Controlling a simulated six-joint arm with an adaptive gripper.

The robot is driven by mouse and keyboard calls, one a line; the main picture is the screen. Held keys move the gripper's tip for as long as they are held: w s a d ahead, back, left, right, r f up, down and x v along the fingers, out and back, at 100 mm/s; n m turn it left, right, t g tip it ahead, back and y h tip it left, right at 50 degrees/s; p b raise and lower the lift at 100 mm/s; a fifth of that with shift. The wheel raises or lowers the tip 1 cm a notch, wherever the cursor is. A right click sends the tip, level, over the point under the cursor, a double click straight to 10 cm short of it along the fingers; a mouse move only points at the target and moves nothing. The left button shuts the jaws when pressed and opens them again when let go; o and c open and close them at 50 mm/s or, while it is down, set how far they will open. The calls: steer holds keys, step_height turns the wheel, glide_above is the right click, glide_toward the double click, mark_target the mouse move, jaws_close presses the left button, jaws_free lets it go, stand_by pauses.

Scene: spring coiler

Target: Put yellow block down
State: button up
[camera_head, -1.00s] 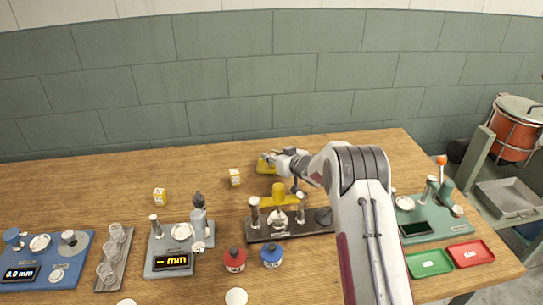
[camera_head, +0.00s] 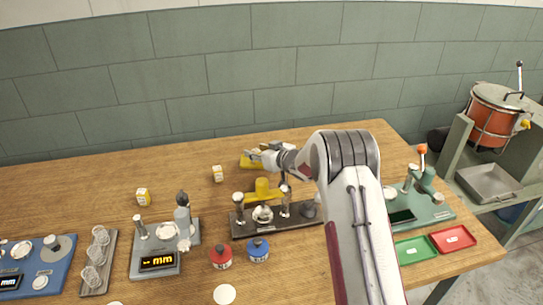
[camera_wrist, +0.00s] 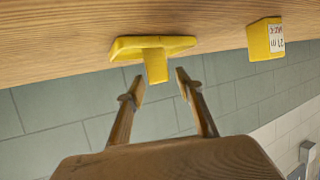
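A yellow T-shaped block (camera_wrist: 155,47) rests on the wooden table in the wrist view, its stem pointing towards my gripper (camera_wrist: 159,79). The fingers of my gripper are apart, one on each side of the stem's end, with a visible gap on both sides. In the head view the yellow block (camera_head: 248,163) is at the back of the table, partly hidden by my gripper (camera_head: 262,154). Another yellow piece (camera_head: 263,190) stands at the dark fixture (camera_head: 272,222) in front.
A yellow cube with a white label (camera_wrist: 265,38) is beside the block; it shows in the head view (camera_head: 217,173) too. Another labelled cube (camera_head: 143,197) is farther left. Gauges, red and blue bottles, and green and red trays (camera_head: 452,238) fill the front. The back left table is clear.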

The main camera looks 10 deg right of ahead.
steer(key=shift+v, duration=4.9)
steer(key=shift+f, duration=0.1)
steer(key=s+d+r+m+h, duration=0.1)
steer(key=s+d+r+h, duration=0.15)
steer(key=r, duration=0.35)
steer(key=s+d+r+m+h, duration=0.1)
steer(key=s+r+h, duration=0.1)
steer(key=s+r, duration=0.3)
steer(key=s+d+r+m+g+h, duration=0.1)
steer(key=s+d+r+g+h, duration=0.1)
steer(key=s+r, duration=0.65)
steer(key=s+a+f+g, duration=0.1)
steer(key=s+a, duration=0.1)
steer(key=s, duration=1)
steer(key=s+a+f+m+g+y, duration=0.1)
steer(key=s+a+g, duration=0.1)
steer(key=s, duration=1)
steer(key=s+a+f+g, duration=0.1)
steer(key=s+a+f, duration=0.1)
steer(key=s, duration=1)
steer(key=shift+a+g, duration=0.4)
steer(key=shift+a, duration=0.25)
steer(key=shift+y, duration=0.25)
